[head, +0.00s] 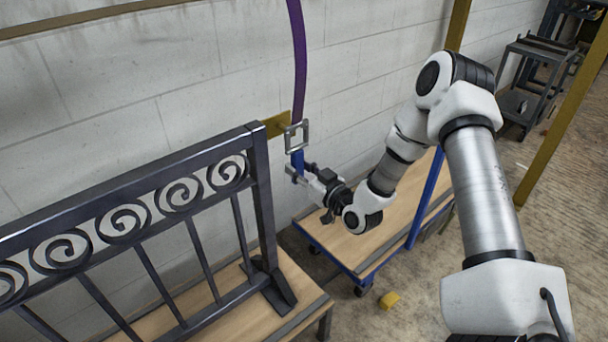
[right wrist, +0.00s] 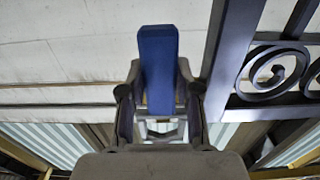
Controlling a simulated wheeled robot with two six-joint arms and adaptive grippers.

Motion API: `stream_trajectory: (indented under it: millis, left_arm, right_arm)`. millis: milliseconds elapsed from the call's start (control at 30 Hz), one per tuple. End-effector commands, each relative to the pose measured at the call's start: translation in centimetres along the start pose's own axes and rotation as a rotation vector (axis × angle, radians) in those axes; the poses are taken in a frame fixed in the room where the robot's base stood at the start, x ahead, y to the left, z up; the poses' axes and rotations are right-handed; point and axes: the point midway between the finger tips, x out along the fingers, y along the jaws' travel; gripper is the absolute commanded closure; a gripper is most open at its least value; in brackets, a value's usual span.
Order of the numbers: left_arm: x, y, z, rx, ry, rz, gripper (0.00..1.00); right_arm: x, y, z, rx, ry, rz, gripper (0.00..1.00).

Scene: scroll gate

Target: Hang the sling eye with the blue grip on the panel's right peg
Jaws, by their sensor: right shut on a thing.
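The scroll panel (head: 160,205) is a dark metal gate standing upright at the left; part of it shows in the right wrist view (right wrist: 226,62). Its right peg (head: 276,125) is a yellow stub near the top of the right post. The sling eye (head: 305,134) is a grey square metal frame below a purple strap, close to the peg's outer end. I cannot tell whether it is around the peg or only beside it. My right gripper (head: 296,172) is shut on the blue grip (head: 298,160) under the eye. The blue grip (right wrist: 158,70) stands between the fingers in the wrist view. My left gripper is out of view.
The purple strap (head: 299,55) runs up out of view. A blue-framed wooden cart (head: 345,248) stands below my right arm. The panel stands on a wooden bench (head: 275,300). A pale block wall (head: 120,90) is behind.

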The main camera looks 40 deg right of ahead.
Motion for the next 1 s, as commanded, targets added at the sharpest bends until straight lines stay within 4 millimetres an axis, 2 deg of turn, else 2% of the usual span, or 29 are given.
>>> stream_trajectory:
  millis: [733,1000]
  left_arm:
    - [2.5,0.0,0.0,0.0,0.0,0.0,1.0]
    - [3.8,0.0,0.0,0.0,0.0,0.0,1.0]
  right_arm:
    - [4.5,-0.1,0.1,-0.001,0.003,-0.001,1.0]
    - [5.8,-0.1,1.0,0.0,0.002,0.0,1.0]
